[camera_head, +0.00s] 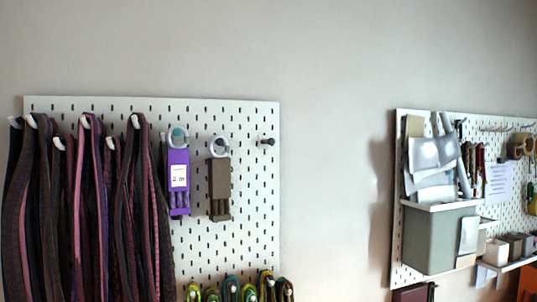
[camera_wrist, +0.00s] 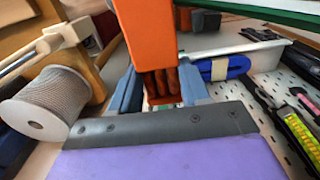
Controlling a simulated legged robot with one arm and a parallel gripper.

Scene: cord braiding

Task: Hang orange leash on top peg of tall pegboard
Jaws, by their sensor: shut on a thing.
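The orange leash (camera_wrist: 150,35) is a flat orange bundle with darker folded strands at its lower end, at the top middle of the wrist view. My gripper (camera_wrist: 160,88) has blue-grey fingers on both sides of those strands and is shut on the leash. Neither the gripper nor the leash shows in the head view. A white pegboard (camera_head: 250,200) hangs on the wall at left in the head view. A bare peg (camera_head: 266,142) sticks out near its upper right. A purple leash bundle (camera_head: 178,180) labelled "2 m" and a brown bundle (camera_head: 219,188) hang left of it.
Dark striped straps (camera_head: 85,210) cover the pegboard's left part; coiled cords (camera_head: 232,290) hang low. A second pegboard (camera_head: 397,240) with a grey bin (camera_head: 438,238) is at right, past bare wall. The wrist view shows a cord spool (camera_wrist: 45,103) and a blue bundle (camera_wrist: 222,68).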

